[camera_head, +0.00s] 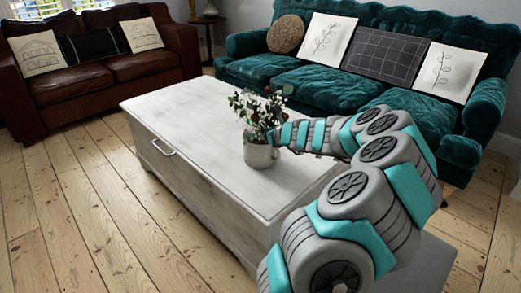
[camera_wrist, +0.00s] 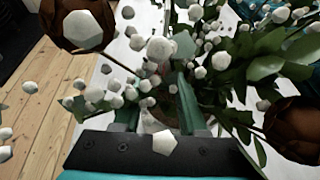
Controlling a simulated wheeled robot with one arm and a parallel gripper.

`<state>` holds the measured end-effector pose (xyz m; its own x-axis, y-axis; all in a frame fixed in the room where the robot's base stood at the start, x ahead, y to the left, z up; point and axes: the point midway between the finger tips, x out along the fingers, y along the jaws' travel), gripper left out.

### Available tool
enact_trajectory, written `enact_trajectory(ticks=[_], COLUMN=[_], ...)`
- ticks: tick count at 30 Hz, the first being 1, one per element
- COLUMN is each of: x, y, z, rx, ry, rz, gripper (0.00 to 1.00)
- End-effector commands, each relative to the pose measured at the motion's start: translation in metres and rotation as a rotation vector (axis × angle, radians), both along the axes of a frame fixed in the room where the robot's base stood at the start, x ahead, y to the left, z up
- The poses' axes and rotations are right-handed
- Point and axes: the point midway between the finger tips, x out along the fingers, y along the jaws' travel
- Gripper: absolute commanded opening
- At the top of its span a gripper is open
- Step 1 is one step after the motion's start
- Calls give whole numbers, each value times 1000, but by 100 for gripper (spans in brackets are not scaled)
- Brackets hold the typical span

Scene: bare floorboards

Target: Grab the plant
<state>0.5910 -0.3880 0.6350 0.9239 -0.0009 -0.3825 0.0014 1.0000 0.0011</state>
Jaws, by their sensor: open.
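The plant (camera_head: 262,113) has green leaves and white buds and stands in a pale pot (camera_head: 260,155) on the white coffee table. In the wrist view its leaves, white buds (camera_wrist: 165,60) and brown flower heads (camera_wrist: 78,28) fill most of the picture, close to the camera. My gripper (camera_wrist: 187,100) is open, its two green fingers reaching in among the stems. In the head view my arm comes from the lower right and its end is at the right side of the plant. The gripper's fingertips and the pot are largely hidden by foliage in the wrist view.
The white coffee table (camera_head: 180,115) has a clear top left of the plant. A brown leather sofa (camera_head: 100,75) stands at the back left, a teal sofa (camera_head: 330,88) at the back right, both with cushions. Bare floorboards (camera_head: 90,210) are free at the left.

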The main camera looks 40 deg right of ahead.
Motion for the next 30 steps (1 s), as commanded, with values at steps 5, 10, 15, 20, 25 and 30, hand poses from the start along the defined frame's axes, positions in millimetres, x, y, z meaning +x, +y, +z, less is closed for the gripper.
enact_trajectory(ticks=[5, 10, 15, 20, 25, 30], x=[9, 30, 49, 55, 54, 54], y=[0, 1, 0, 0, 0, 0], z=[0, -2, -2, -4, -4, -5], rx=[-1, 0, -1, -2, -2, -1], ry=[1, 3, 1, 0, 0, 0], rz=[0, 3, 2, 1, 1, 0], gripper=[41, 41, 41, 41, 41, 23])
